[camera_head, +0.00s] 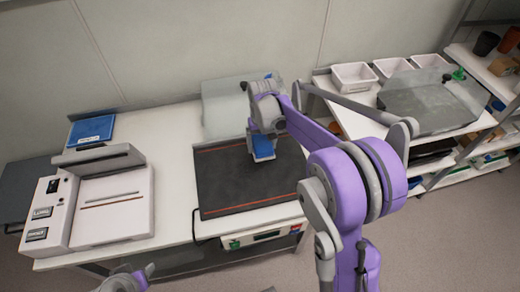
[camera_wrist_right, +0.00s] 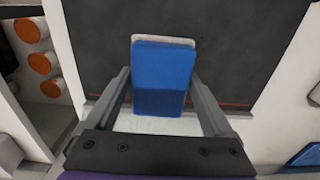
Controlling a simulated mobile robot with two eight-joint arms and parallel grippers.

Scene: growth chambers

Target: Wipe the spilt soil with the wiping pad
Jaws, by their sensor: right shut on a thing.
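The wiping pad is a blue block with a pale edge (camera_wrist_right: 163,65); it also shows in the head view (camera_head: 263,150). My right gripper (camera_head: 262,142) is shut on it and holds it over the dark mat (camera_head: 225,180), right of the mat's middle. Whether the pad touches the mat I cannot tell. In the right wrist view the pad sits between the two grey fingers of the right gripper (camera_wrist_right: 160,85). I cannot make out spilt soil against the dark mat surface. Part of my left arm with its gripper (camera_head: 127,281) shows at the bottom left edge; its fingers are unclear.
A white label machine (camera_head: 112,205) stands left of the mat, with a blue box (camera_head: 92,129) behind it. A pale translucent case (camera_head: 222,108) lies behind the mat. White bins (camera_head: 353,76) stand on the right bench, beside a dark grey panel (camera_head: 430,100).

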